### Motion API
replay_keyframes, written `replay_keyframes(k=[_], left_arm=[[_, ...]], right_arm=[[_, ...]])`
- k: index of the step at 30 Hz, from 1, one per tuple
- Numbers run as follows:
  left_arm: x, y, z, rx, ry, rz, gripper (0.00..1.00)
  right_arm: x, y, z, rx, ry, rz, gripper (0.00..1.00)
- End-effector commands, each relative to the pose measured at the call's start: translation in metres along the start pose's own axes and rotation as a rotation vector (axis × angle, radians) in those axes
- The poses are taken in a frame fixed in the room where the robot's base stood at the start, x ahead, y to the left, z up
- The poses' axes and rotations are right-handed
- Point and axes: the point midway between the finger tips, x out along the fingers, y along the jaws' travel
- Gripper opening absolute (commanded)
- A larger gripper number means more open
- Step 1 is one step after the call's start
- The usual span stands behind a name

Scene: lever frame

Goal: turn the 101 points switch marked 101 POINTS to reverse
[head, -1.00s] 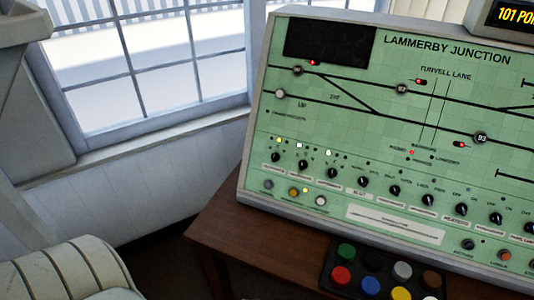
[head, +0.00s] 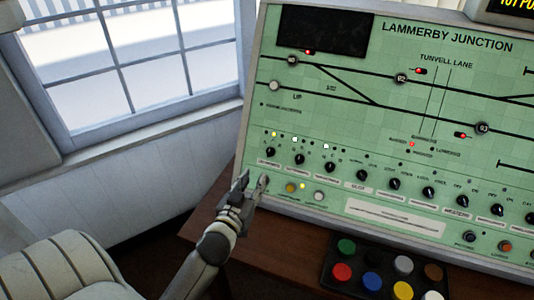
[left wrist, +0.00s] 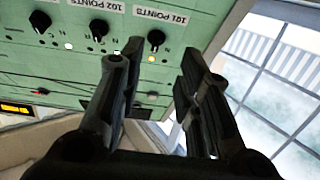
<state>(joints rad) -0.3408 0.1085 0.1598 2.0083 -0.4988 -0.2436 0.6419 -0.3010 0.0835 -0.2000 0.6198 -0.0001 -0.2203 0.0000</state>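The 101 POINTS switch is a black rotary knob (head: 270,152) at the left end of the knob row on the green panel (head: 330,150). In the left wrist view the knob (left wrist: 156,38) shows with its label 101 POINTS and a lit yellow lamp (left wrist: 152,59) beside it. I cannot tell its exact setting. My left gripper (head: 254,182) is in front of the panel's lower left corner, just below the knob in the head view. In the left wrist view its two fingers (left wrist: 161,52) are apart with nothing between them. My right gripper is not in view.
More black knobs (head: 300,159) stand close to the right in the same row, with round buttons (head: 291,187) beneath. A black box with coloured buttons (head: 385,270) sits on the brown desk (head: 285,255). A window (head: 150,70) is at left.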

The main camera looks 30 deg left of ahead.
Motion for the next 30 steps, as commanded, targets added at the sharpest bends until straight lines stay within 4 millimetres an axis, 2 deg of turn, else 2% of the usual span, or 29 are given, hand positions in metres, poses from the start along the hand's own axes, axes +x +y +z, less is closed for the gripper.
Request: replay_keyframes(k=[3,8,21,25,30], left_arm=[[0.004,-0.001,-0.015,-0.007,0.067,0.021,0.32],[0.014,0.000,-0.021,-0.010,0.086,0.029,0.32],[0.088,0.002,-0.027,-0.008,0.083,0.028,0.32],[0.103,0.003,-0.026,-0.009,0.081,0.028,0.32],[0.112,0.003,-0.026,-0.009,0.080,0.027,0.32]], right_arm=[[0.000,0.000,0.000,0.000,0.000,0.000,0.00],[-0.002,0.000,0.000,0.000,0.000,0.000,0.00],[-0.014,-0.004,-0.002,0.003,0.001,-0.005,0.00],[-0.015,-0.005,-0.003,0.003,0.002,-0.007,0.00],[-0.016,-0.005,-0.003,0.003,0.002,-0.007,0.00]])
